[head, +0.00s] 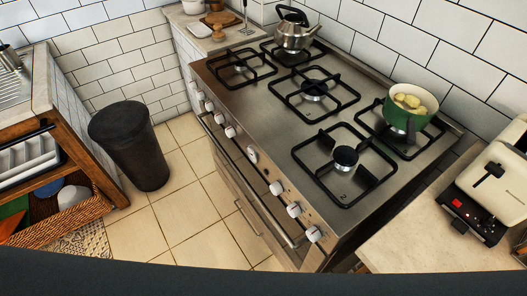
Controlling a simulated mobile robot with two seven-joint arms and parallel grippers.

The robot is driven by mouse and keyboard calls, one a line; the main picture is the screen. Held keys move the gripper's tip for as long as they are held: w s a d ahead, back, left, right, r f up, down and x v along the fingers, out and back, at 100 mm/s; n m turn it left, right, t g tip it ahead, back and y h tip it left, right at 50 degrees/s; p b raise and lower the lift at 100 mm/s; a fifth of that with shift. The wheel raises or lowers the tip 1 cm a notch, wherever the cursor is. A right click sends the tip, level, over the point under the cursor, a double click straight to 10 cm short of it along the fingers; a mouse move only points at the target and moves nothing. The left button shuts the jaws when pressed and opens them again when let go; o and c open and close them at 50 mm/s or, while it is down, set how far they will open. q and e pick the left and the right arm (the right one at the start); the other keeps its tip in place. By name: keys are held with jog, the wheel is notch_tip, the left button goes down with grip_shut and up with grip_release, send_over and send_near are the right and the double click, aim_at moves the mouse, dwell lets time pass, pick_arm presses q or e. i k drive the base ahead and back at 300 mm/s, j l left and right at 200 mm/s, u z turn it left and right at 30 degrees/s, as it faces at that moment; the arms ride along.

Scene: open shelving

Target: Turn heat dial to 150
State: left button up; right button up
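Several white dials run along the sloping front panel of a steel stove (263,118). One dial (252,155) sits apart near the middle of the row. To its right are three more dials, a first (276,188), a second (294,210) and a third (313,234) near the right corner. Several others (230,131) line the left half. Numbers and pointer marks are too small to read, so I cannot tell which dial is the heat dial or its setting. Neither of my grippers is in view.
A long oven handle (250,185) runs below the dials. A green pot (409,118) and a kettle (293,32) stand on the stove. A toaster (492,180) sits on the right counter. A black bin (130,145) stands left; tiled floor (190,205) before the stove is free.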

aim_at(294, 210)
jog(key=z, duration=0.25)
jog(key=k, duration=0.25)
jog(key=j+z, duration=0.25)
jog(key=z, duration=0.2)
jog(key=j+z, duration=0.25)
jog(key=z, duration=0.15)
